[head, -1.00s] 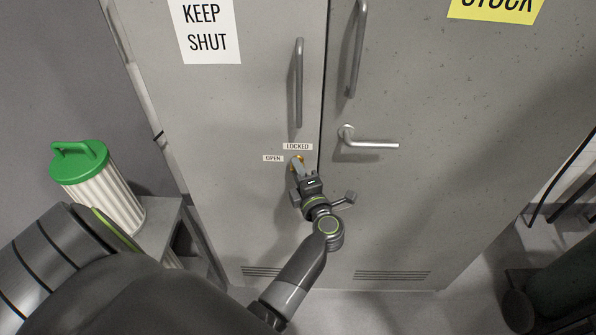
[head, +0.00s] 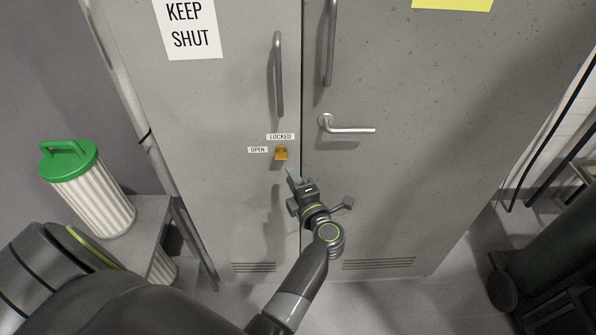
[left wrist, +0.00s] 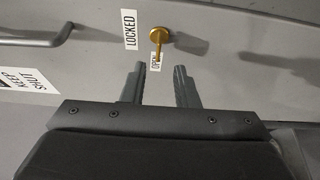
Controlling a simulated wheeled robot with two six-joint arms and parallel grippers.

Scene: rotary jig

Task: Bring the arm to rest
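A small brass turn knob (head: 281,153) sits on the left door of the grey cabinet (head: 235,95), below a LOCKED label (head: 280,136) and right of an OPEN label (head: 258,149). In the left wrist view the knob (left wrist: 159,40) sticks out and its end overlaps the OPEN label. I cannot tell its exact turn. My left gripper (head: 291,173) is just below and in front of the knob, apart from it. In the left wrist view its fingers (left wrist: 159,75) are spread with nothing between them. My right gripper is not in view.
The cabinet has vertical bar handles (head: 279,75) and a lever handle (head: 348,128) on the right door. A ribbed bin with a green lid (head: 87,190) stands on a grey stand (head: 150,212) at left. A dark cylinder (head: 545,265) is at right.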

